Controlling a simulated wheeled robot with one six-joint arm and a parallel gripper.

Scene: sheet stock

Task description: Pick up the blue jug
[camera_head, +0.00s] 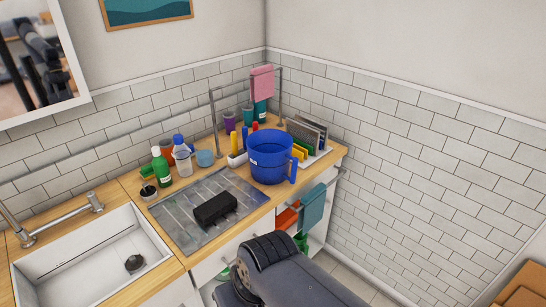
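The blue jug (271,159) stands upright on the wooden counter, right of the metal drainboard and near the counter's front edge. It is a wide, open-topped jug with a small white label, and its handle sticks out at the front right. Nothing is holding it. Part of my own dark arm shows at the bottom, below and in front of the counter, apart from the jug. My gripper cannot be made out in this view.
A black block (214,208) lies on the drainboard (180,215). Behind the jug are a rail with a pink cloth (262,82), cups and a plate rack (307,137).

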